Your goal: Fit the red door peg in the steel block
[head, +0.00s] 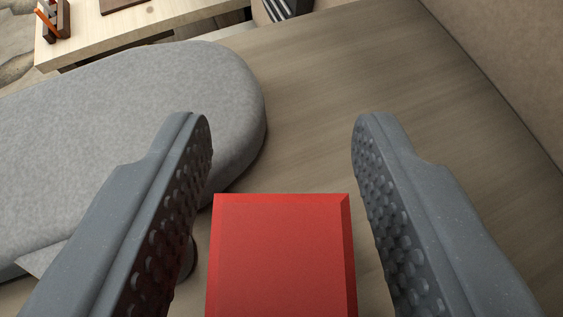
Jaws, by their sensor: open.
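The red door peg (281,258) is a red block with bevelled edges at the bottom middle of the head view. Its lower end runs out of the picture. My gripper (281,135) is open, with one grey studded finger on each side of the peg. I cannot tell what the peg rests on. No steel block can be made out in this view.
A grey rounded cushioned seat (110,100) fills the left. A light wooden table (140,25) with a small box of pencils (52,20) stands at the top left. Bare wooden floor (330,90) lies ahead, and a beige wall (510,60) bounds the right.

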